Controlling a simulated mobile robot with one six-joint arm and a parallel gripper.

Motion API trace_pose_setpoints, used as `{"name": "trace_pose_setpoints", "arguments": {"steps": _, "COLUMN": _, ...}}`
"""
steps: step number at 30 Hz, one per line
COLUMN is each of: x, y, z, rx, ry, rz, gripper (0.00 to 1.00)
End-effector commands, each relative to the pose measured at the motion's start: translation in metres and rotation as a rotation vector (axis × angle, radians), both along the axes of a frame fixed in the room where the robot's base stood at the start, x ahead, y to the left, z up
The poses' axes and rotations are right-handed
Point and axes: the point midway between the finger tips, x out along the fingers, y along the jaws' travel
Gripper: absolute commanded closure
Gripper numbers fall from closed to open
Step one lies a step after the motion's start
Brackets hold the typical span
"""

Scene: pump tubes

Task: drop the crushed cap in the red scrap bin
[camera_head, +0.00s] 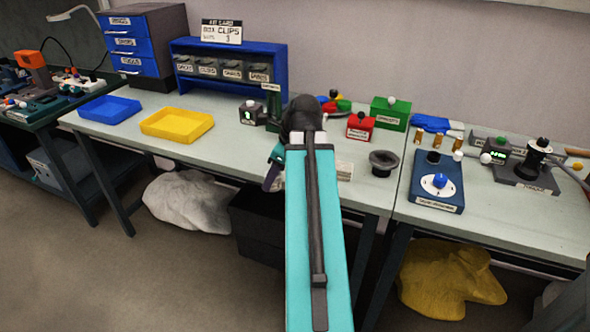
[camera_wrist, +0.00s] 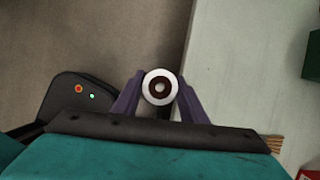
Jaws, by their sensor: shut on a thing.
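My gripper (camera_wrist: 160,100) has purple fingers shut on a small round white piece with a dark red-brown centre, the cap (camera_wrist: 150,91). I see it end-on and cannot make out how crushed it is. The cap appears at the table's front edge, with floor showing behind and to its left. In the head view the gripper (camera_head: 272,178) is partly hidden by my arm, and the cap does not show.
A green box (camera_head: 389,114) and a dark funnel-like cup (camera_head: 383,162) stand near the red box. Yellow (camera_head: 178,138) and blue (camera_head: 109,121) trays lie at left. A black box (camera_head: 258,235) sits under the table.

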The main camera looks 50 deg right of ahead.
Motion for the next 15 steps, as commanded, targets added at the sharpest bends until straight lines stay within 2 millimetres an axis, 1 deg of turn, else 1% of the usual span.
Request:
{"name": "trace_pose_setpoints", "arguments": {"steps": 1, "x": 0.011, "y": 0.008, "z": -0.004, "rx": 0.002, "ry": 0.002, "rz": 0.053, "gripper": 0.95}}
{"name": "trace_pose_setpoints", "arguments": {"steps": 8, "x": 0.049, "y": 0.047, "z": -0.026, "rx": 0.003, "ry": 0.001, "rz": 0.314, "gripper": 0.95}}
{"name": "trace_pose_setpoints", "arguments": {"steps": 15, "x": 0.087, "y": 0.097, "z": -0.053, "rx": 0.003, "ry": 0.001, "rz": 0.610, "gripper": 0.95}}
